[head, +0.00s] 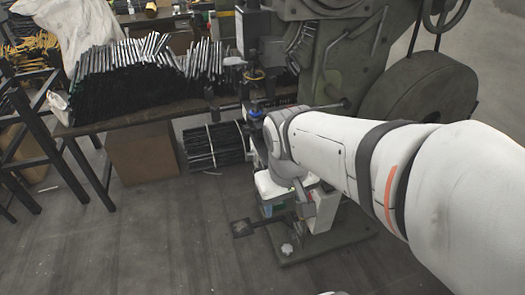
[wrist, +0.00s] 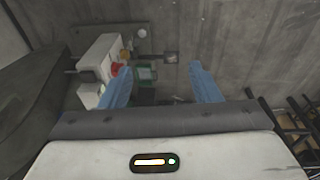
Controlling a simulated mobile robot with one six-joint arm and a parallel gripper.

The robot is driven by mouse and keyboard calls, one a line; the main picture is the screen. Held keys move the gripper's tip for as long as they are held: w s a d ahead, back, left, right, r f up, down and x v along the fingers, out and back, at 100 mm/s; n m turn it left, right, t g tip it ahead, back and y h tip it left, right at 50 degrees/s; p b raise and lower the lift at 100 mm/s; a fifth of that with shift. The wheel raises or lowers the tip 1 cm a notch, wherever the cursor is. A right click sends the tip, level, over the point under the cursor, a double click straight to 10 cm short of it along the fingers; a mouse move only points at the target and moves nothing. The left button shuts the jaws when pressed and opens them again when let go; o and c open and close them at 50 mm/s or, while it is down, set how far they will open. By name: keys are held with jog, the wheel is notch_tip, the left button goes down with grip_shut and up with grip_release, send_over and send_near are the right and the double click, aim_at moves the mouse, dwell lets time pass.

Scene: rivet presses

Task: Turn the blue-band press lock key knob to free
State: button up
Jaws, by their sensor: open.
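The press (head: 345,55) is a dark green-grey machine behind my arm in the head view, with a small blue part (head: 256,113) low on its front. In the wrist view a pale box (wrist: 96,58) carries a red round part (wrist: 117,68), left of my gripper and partly behind its left finger. A green part (wrist: 147,73) shows between the fingers, farther off. I cannot tell which part is the lock key knob or read its position. My gripper (wrist: 160,70) is open, its two blue fingers wide apart with nothing held between them.
A bench (head: 140,121) piled with dark rods stands left of the press, above a cardboard box (head: 142,153) and a rod bundle (head: 215,145). A large wheel (head: 420,88) is at right.

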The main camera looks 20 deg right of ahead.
jog(key=w+d+f+n+h+b, duration=0.2)
jog(key=w+f+n+h+b, duration=0.45)
jog(key=f, duration=0.65)
jog(key=w+d+f+n+h+b, duration=0.2)
jog(key=w+f+n+h+b, duration=0.4)
jog(key=f, duration=0.6)
jog(key=w+d+f+n+h+b, duration=0.1)
jog(key=w+f+n+h+b, duration=0.6)
jog(key=f, duration=0.6)
jog(key=d+m+y+b, duration=0.2)
jog(key=d, duration=0.6)
jog(key=shift+s+g, duration=0.4)
jog(key=shift+c, duration=0.4)
jog(key=c, duration=0.9)
